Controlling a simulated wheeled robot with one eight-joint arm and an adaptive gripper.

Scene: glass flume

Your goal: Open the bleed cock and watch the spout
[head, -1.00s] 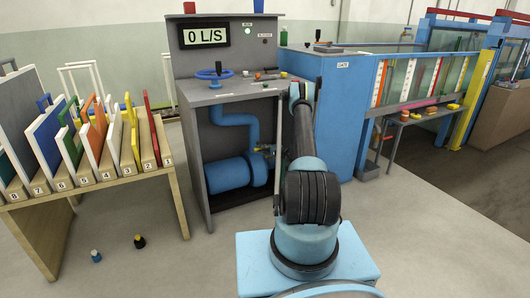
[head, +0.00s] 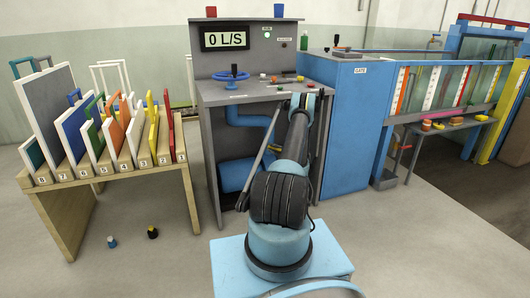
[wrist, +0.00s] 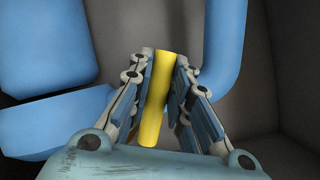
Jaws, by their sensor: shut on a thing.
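In the wrist view a yellow bar-like handle (wrist: 154,110), which looks like the bleed cock's lever, runs between the fingers of my gripper (wrist: 162,64). The fingers are shut on it, one on each side. I cannot make out a spout in either view. The display (head: 228,38) on the cabinet reads 0 L/S.
Blue pipework (wrist: 223,50) lies close right of the gripper, with blue bodies (wrist: 45,45) on its left. A rack of coloured panels (head: 100,170) stands left of the cabinet, a blue gate cabinet (head: 350,120) right.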

